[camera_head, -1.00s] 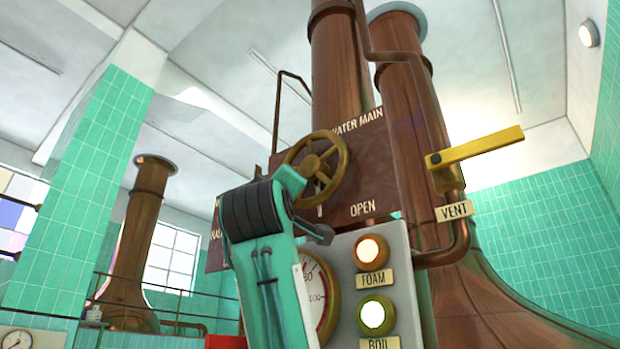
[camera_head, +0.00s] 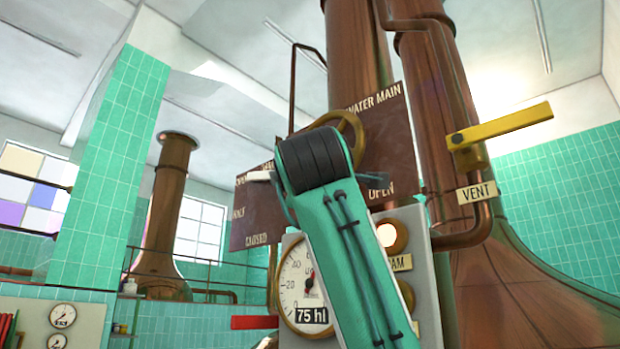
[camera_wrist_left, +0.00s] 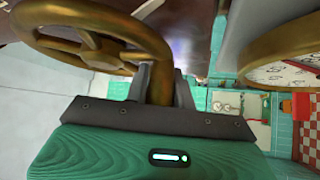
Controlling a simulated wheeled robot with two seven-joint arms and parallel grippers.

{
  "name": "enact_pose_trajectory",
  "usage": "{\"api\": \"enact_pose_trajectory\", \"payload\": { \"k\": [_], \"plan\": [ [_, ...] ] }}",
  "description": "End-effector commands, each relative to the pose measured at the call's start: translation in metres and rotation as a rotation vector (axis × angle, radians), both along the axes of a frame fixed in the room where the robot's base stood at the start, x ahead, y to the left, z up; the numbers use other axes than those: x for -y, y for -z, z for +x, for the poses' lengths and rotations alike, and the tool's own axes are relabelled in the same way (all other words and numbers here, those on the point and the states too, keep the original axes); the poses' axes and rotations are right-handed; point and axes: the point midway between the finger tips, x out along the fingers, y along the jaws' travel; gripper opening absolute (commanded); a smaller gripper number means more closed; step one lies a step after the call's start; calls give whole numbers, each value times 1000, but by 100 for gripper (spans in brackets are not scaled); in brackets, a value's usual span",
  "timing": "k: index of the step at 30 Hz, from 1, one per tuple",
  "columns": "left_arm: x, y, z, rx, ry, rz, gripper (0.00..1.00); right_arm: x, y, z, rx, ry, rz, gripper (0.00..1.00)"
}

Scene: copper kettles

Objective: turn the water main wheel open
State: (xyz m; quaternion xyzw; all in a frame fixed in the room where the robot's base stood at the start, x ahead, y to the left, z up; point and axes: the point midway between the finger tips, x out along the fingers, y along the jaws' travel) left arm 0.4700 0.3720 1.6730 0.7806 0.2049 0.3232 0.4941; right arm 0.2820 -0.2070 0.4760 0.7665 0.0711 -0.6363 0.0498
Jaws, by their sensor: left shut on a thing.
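The water main wheel (camera_head: 347,116) is a brass handwheel on a brown board lettered WATER MAIN (camera_head: 398,150). In the head view my left arm and wrist cover most of it, and its upper right rim shows. OPEN is lettered at the board's lower right, HALF and CLOSED at its left. A white pointer-like piece (camera_head: 258,176) sticks out left of my wrist. In the left wrist view my left gripper (camera_wrist_left: 161,86) is shut on the rim of the wheel (camera_wrist_left: 115,18), one finger on each side. The fingertips are hidden in the head view. My right gripper is out of view.
Below the board is a grey panel with a round gauge (camera_head: 299,272) marked 75 hl and a lit lamp (camera_head: 391,236), partly behind my arm. A yellow lever (camera_head: 505,126) above the VENT label juts out at the right. A red bar (camera_head: 254,322) is left of the gauge.

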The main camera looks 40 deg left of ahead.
Motion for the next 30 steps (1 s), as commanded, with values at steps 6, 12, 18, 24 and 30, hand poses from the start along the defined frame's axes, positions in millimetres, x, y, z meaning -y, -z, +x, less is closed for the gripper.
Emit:
{"api": "enact_pose_trajectory", "payload": {
  "k": [6,12,18,24,30],
  "plan": [
    [0,-1,0,2,1,2,0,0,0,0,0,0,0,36],
    [0,-1,0,1,1,1,46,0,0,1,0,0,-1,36],
    [0,-1,0,1,1,1,46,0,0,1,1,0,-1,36],
    [7,3,-7,3,1,1,46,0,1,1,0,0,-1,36],
    [32,16,-35,5,3,3,46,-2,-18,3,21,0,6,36]
  ]
}}
